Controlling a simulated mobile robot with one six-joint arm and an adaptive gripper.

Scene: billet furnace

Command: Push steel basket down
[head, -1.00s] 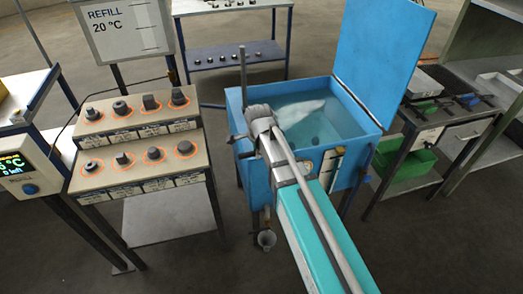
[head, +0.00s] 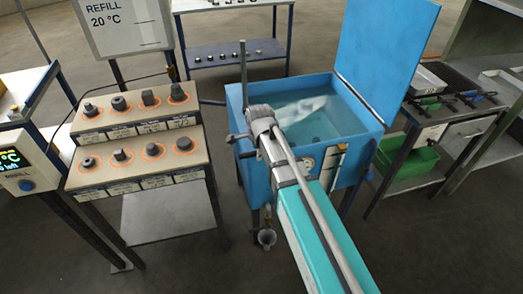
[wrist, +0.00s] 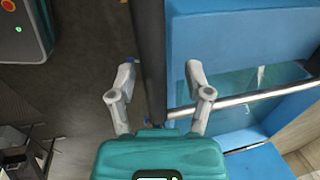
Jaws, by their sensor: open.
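A blue tank (head: 290,84) filled with clear water (head: 295,115) stands ahead with its blue lid (head: 385,55) raised. I cannot clearly make out a steel basket; a pale patch shows in the water, and my arm covers part of the tank. A thin upright rod (head: 243,75) rises at the tank's left side. My gripper (head: 236,145) is by the tank's near left corner. In the wrist view, my gripper (wrist: 158,80) is open, its fingers on either side of a dark upright post (wrist: 152,60). I cannot tell whether they touch it.
A stepped rack (head: 135,140) with several dark metal pieces stands left, below a REFILL sign (head: 122,25). A table with a green bin (head: 412,163) is at right. Floor is open between rack and tank.

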